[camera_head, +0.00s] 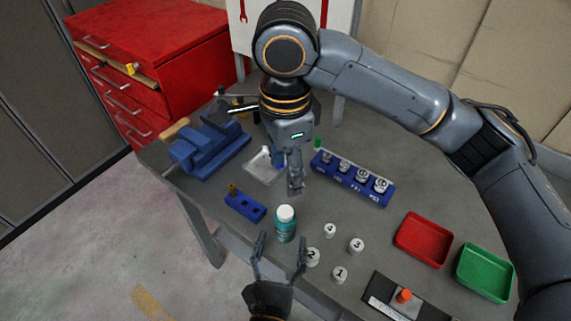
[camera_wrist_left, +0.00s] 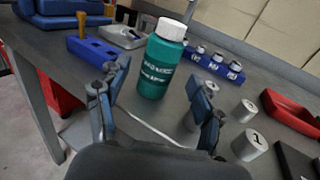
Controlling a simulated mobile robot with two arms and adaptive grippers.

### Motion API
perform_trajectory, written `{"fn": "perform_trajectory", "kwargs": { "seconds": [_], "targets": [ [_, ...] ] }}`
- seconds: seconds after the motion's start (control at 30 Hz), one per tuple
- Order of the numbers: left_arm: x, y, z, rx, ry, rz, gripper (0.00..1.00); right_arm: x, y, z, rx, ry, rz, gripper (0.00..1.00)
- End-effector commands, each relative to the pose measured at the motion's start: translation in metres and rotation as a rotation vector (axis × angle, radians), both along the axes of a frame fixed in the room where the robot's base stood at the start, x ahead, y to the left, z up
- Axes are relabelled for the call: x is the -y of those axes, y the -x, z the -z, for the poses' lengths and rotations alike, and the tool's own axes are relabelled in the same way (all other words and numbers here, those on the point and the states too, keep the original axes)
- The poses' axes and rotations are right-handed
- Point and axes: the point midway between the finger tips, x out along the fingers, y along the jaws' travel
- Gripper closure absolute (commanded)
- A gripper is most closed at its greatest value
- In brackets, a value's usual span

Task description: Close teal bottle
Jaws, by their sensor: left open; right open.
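The teal bottle (camera_head: 286,228) stands upright on the grey table near its front edge, with a white cap (camera_head: 285,212) on its top. I cannot tell how tightly the cap sits. In the left wrist view the bottle (camera_wrist_left: 160,68) and its white cap (camera_wrist_left: 171,29) stand just beyond my left fingers. My left gripper (camera_head: 281,250) is open and empty, its fingers spread on the near side of the bottle; it also shows in the left wrist view (camera_wrist_left: 160,105). My right gripper (camera_head: 295,185) is open, pointing down above the table behind the bottle.
Numbered white cylinders (camera_head: 340,275) stand right of the bottle. A blue holder (camera_head: 352,178) with metal pieces lies behind them. A small blue block (camera_head: 245,205) and a blue vise (camera_head: 210,148) are left. Red (camera_head: 423,240) and green (camera_head: 485,272) trays are at right.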

Motion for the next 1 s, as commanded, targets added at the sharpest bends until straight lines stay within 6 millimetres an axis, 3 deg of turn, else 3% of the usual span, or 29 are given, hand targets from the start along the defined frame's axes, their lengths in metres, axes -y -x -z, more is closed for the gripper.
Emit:
{"fn": "perform_trajectory", "kwargs": {
  "seconds": [0.2, 0.4, 1.0],
  "targets": [
    [-0.007, 0.045, 0.001, -0.003, -0.002, 0.004, 0.33, 0.000, 0.000, 0.000, 0.000, 0.000, 0.000, 0.44],
    [-0.011, 0.066, 0.000, 0.000, -0.001, 0.001, 0.33, 0.000, 0.000, 0.000, 0.000, 0.000, 0.000, 0.44],
    [-0.011, 0.069, 0.000, 0.000, 0.000, 0.000, 0.33, 0.000, 0.000, 0.000, 0.000, 0.000, 0.000, 0.44]
  ]
}}
